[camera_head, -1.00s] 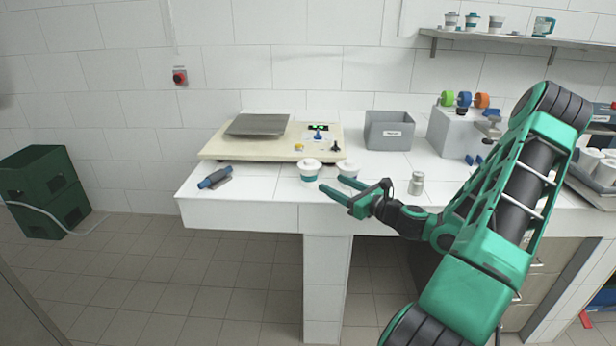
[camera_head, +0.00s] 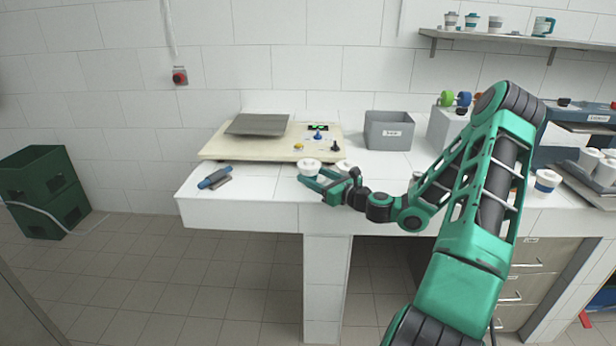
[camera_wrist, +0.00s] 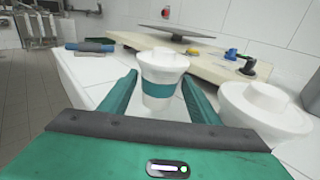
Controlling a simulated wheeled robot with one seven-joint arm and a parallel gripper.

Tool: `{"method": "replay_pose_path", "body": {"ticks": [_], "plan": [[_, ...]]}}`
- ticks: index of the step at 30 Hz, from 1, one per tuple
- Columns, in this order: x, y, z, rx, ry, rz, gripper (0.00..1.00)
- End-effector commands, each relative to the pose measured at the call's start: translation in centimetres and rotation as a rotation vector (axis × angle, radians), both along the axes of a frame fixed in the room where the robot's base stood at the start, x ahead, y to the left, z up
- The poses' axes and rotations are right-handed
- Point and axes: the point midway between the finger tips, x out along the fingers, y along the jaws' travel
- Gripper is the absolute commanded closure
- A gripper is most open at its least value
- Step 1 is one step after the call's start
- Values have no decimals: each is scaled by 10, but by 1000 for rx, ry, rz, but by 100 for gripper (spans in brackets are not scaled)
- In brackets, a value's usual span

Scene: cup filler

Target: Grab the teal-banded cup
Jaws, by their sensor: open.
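The teal-banded cup (camera_head: 309,164), white with a white lid, stands upright near the front edge of the white tiled counter (camera_head: 255,190). My gripper (camera_head: 313,180) is open at the counter's front edge, its fingers pointing at this cup. In the wrist view the cup (camera_wrist: 160,72) shows its teal band and appears between the two finger tips. I cannot tell whether either finger touches it. A second white lidded cup (camera_wrist: 265,112) stands just right of the right finger; its band is hidden. In the head view this second cup (camera_head: 344,165) is mostly hidden behind my gripper.
A cream machine (camera_head: 225,150) with a grey plate and knobs stands behind the cups. A blue-and-grey tool (camera_head: 214,179) lies left. A grey bin (camera_head: 388,130) stands behind right. A shelf (camera_head: 520,37) holds more cups. Counter between tool and cup is clear.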

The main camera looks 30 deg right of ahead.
Motion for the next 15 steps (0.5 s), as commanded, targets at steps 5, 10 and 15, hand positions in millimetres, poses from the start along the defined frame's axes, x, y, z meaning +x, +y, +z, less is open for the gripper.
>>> {"method": "replay_pose_path", "body": {"ticks": [5,10,15], "plan": [[0,0,0,0,0,0,58],[0,0,0,0,-1,0,79],[0,0,1,-1,-1,0,80]]}}
